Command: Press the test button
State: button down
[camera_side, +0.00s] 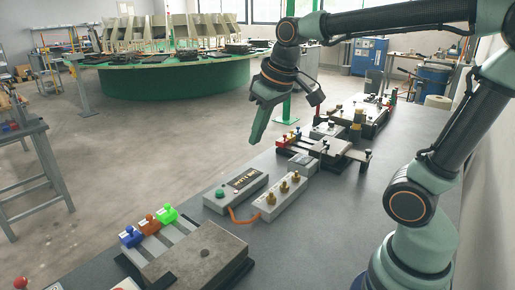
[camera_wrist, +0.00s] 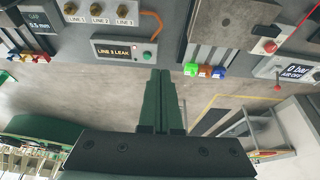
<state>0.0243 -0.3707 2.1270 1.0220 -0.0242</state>
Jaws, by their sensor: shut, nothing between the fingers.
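The green button (camera_side: 220,191) sits at one end of a grey box (camera_side: 236,190) with a display on the bench. It also shows in the wrist view (camera_wrist: 147,56), beside the display reading "LINE 3 LEAK" (camera_wrist: 117,51). I cannot read any label on the button. My gripper (camera_side: 253,142) is shut and empty, pointing down, apart from the box and raised above it. In the wrist view my fingers (camera_wrist: 161,72) are pressed together, their tips just below and right of the button in the picture. Nothing hides the button.
A block with three brass knobs (camera_side: 283,194) stands beside the box, joined to it by an orange hose (camera_side: 240,216). Blue, orange and green clamps (camera_side: 149,224) and a stone-grey plate (camera_side: 195,260) lie nearer. Other fixtures (camera_side: 345,150) stand farther along the bench.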

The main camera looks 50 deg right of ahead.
jog(key=w+d+f+g, duration=0.1)
jog(key=w+d+g, duration=0.1)
jog(key=w, duration=0.8)
jog(key=g, duration=0.2)
send_over(220, 191)
notch_tip(220, 191, down, 8)
jog(key=shift+r, duration=0.15)
notch_tip(220, 191, down, 14)
jog(key=shift+f, duration=0.1)
